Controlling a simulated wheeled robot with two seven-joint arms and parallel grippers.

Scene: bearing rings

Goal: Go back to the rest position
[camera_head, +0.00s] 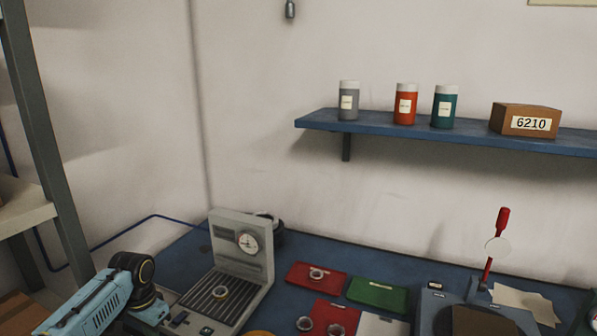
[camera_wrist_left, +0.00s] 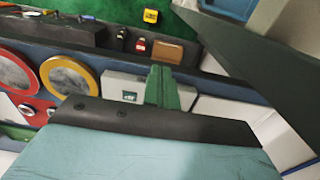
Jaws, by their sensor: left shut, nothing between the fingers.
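My left arm (camera_head: 105,300), light blue with a black joint, reaches in at the lower left of the head view, beside the grey press stand. Its fingers cannot be made out there. In the left wrist view my left gripper (camera_wrist_left: 162,85) shows as two green fingers together beyond a dark edge on a pale blue housing. It is shut and holds nothing. My right gripper is not in either view.
A grey gauge stand (camera_head: 240,250) is near my left arm on the blue bench (camera_head: 185,262). Red mats (camera_head: 300,280) with rings, a green mat (camera_head: 378,294) and a red-handled lever press (camera_head: 490,250) stand farther right. A shelf (camera_head: 400,131) carries several jars and a box.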

